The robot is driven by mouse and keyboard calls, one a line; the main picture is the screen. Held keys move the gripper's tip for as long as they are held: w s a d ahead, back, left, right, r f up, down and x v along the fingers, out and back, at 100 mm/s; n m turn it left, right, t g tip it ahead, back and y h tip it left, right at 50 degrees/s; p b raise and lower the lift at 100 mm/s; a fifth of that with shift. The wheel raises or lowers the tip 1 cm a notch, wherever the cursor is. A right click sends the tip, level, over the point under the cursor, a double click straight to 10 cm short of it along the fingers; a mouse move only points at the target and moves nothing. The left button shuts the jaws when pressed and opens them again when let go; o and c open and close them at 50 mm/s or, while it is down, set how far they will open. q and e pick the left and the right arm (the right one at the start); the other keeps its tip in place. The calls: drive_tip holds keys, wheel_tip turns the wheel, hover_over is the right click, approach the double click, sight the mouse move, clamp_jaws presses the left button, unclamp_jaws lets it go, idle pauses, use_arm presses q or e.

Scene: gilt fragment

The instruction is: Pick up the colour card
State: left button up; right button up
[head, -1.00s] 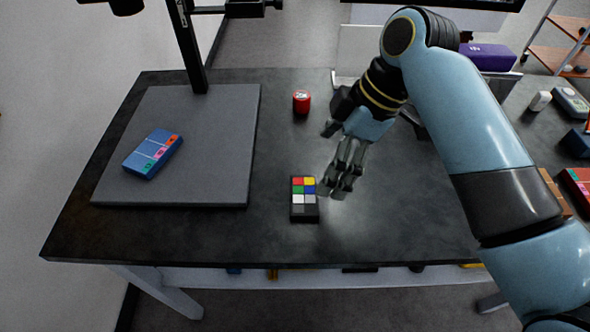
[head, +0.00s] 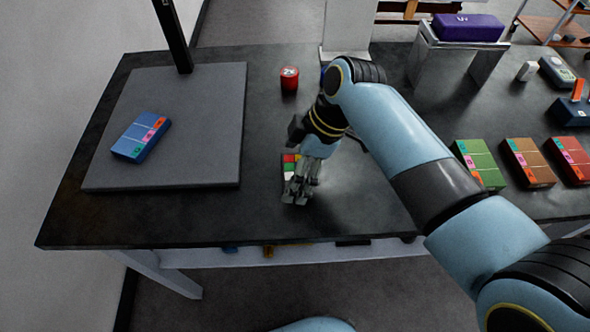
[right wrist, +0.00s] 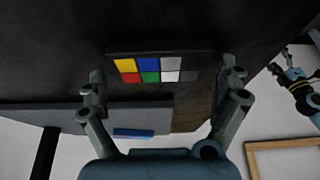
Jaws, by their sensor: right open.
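The colour card (head: 289,160) is a small dark card with coloured and grey squares, lying on the dark table. In the head view my right gripper (head: 298,196) is over it and hides much of it. In the right wrist view the whole patch row of the card (right wrist: 158,70) shows ahead of the open fingers of my right gripper (right wrist: 163,88), one finger toward each end. The gripper is empty, and I cannot tell how far above the card it is.
A grey board (head: 205,130) carries a blue box (head: 140,137) at left. A red can (head: 289,79) stands behind the card. Green (head: 480,165), brown (head: 528,163) and red (head: 572,160) boxes lie at right. A purple case (head: 468,27) sits on a metal stand.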

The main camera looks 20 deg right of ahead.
drive_tip(key=c, duration=1)
drive_tip(key=shift+r, duration=0.1)
